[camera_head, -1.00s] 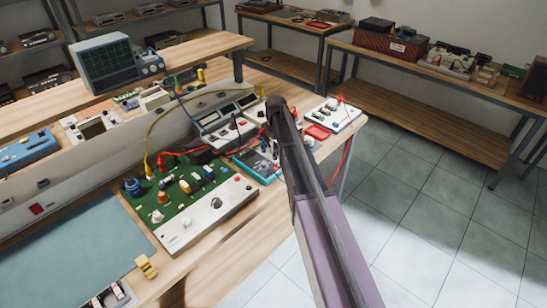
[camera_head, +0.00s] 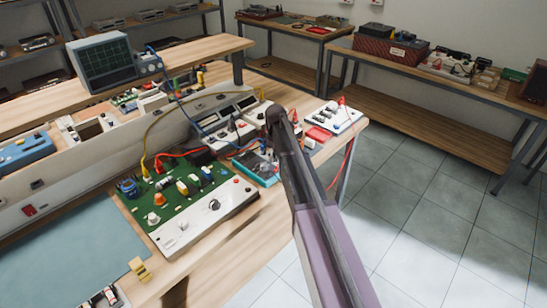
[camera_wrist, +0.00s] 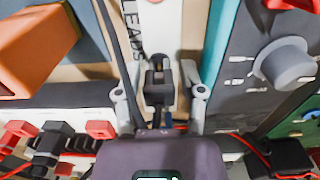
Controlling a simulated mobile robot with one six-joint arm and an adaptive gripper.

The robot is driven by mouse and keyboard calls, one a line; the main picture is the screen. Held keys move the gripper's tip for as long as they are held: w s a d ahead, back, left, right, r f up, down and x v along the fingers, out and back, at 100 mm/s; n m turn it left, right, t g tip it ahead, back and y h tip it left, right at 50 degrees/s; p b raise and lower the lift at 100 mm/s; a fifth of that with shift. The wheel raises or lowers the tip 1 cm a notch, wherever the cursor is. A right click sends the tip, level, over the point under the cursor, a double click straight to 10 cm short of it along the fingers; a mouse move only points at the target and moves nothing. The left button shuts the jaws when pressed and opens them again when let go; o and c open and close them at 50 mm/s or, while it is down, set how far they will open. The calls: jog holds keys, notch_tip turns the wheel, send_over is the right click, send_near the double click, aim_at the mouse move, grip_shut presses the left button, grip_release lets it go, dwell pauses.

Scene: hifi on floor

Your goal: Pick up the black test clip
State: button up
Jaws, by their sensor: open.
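The black test clip (camera_wrist: 157,82) stands out near the middle of the wrist view, in front of a white strip lettered "LEADS" (camera_wrist: 165,30). My gripper (camera_wrist: 160,97) is open, with one grey finger on each side of the clip. Gaps show between the clip and both fingers, so it is not gripped. Thin dark legs run down from the clip toward my purple gripper body. In the head view my arm reaches over the bench's right end, and the gripper itself is not clearly seen there; the clip cannot be made out.
In the wrist view, red and black clips (camera_wrist: 45,148) crowd the lower left, an orange block (camera_wrist: 35,48) the upper left, and a grey knob (camera_wrist: 285,62) the right.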

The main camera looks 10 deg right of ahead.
grip_shut()
jog(key=shift+r, duration=0.2)
dwell(0.3)
notch_tip(320, 180, up, 4)
jog(key=p, duration=0.4)
jog(key=shift+f, duration=0.1)
jog(key=s+d+p, duration=0.1)
jog(key=s, duration=1.5)
jog(key=shift+d+r, duration=0.15)
jog(key=shift+r, duration=0.25)
jog(key=shift+r+p, duration=0.45)
jog(key=shift+r+p, duration=2.8)
jog(key=shift+r, duration=0.25)
jog(key=shift+s+d, duration=0.1)
jog(key=shift+d, duration=0.05)
